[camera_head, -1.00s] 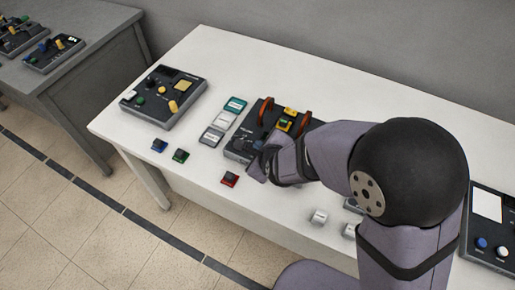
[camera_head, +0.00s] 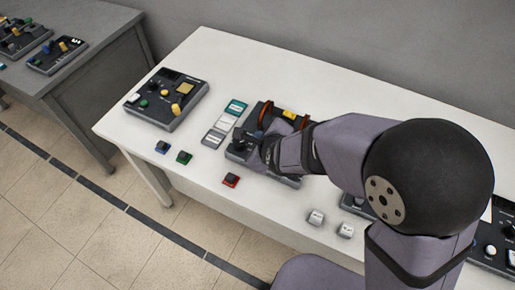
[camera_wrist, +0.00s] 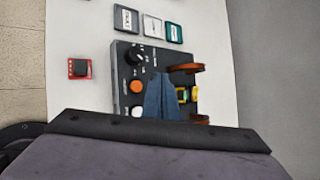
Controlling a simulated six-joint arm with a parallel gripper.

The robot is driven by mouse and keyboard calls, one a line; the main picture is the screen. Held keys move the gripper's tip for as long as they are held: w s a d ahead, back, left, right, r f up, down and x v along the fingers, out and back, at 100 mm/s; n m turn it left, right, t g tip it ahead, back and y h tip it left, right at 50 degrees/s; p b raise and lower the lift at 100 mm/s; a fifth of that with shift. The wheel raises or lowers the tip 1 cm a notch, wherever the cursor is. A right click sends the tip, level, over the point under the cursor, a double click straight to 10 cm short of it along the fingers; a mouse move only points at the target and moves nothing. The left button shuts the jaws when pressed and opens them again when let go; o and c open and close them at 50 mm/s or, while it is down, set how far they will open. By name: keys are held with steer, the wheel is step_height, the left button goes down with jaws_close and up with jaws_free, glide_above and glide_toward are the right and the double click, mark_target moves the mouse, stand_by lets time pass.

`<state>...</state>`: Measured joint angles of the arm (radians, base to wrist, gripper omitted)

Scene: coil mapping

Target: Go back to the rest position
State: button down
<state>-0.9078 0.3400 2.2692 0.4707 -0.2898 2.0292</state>
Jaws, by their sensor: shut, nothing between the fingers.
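My gripper (camera_wrist: 162,95) is shut and empty in the wrist view. Its fingers stand in front of a dark control box (camera_wrist: 122,75) with orange handles, an orange button, a white button and a black knob. In the head view my gripper (camera_head: 262,157) is over the same box (camera_head: 238,152), and my arm hides its right part. The wrist view shows a yellow and green part (camera_wrist: 183,95) between the orange handles. I cannot tell whether the fingers touch the box.
The white table (camera_head: 300,80) also holds a control panel (camera_head: 165,97) at left, a red block (camera_head: 231,180), a blue block (camera_head: 162,147), a green block (camera_head: 184,157), teal, white and grey tiles, and white cubes (camera_head: 316,217). The back of the table is clear.

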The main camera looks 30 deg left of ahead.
stand_by(0.5)
